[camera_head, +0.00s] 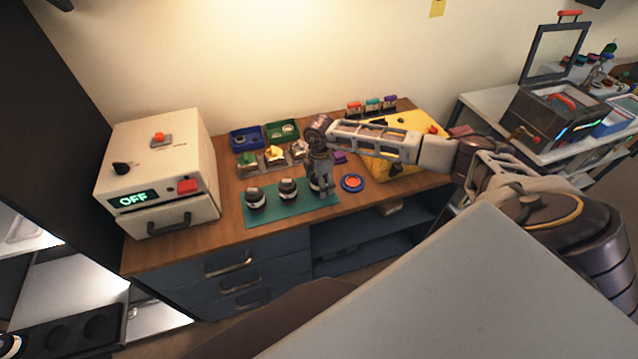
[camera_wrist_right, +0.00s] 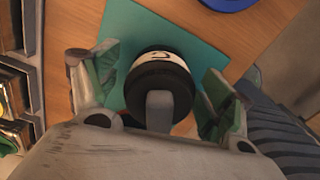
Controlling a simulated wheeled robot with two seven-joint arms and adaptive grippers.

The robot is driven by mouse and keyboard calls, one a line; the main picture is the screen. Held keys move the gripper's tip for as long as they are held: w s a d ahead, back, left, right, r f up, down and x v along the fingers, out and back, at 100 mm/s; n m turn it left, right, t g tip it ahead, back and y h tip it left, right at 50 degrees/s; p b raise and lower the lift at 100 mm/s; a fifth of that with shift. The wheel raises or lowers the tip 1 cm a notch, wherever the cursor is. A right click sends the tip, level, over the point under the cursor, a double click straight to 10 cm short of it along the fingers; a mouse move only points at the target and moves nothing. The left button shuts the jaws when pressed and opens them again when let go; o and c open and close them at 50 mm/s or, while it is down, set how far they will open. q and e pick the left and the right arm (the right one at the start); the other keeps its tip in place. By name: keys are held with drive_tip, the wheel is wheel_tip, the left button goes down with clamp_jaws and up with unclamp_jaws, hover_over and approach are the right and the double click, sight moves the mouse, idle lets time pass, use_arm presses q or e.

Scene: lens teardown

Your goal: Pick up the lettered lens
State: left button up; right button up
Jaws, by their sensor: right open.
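Three dark lenses with pale bands stand on a teal mat (camera_head: 272,219) on the wooden bench: a left one (camera_head: 255,200), a middle one (camera_head: 288,189) and a right one mostly hidden behind my right gripper (camera_head: 321,187). In the right wrist view, a black lens (camera_wrist_right: 160,82) with a cream band stands between the two fingers of the right gripper (camera_wrist_right: 157,88). The fingers are open, one on each side of it, with the mat visible around it. A dark mark shows on the band, but I cannot read it. My left gripper is not in view.
A white box (camera_head: 158,170) with an OFF display stands at the left. Blue (camera_head: 247,137) and green (camera_head: 283,132) trays and small parts sit behind the mat.

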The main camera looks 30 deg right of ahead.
drive_tip(key=shift+r, duration=0.1)
drive_tip(key=c, duration=1.1)
drive_tip(key=shift+w+r, duration=0.1)
drive_tip(key=shift+r, duration=0.05)
drive_tip(key=shift+r+b, duration=0.85)
drive_tip(key=shift+r, duration=4)
drive_tip(key=shift+f, duration=0.1)
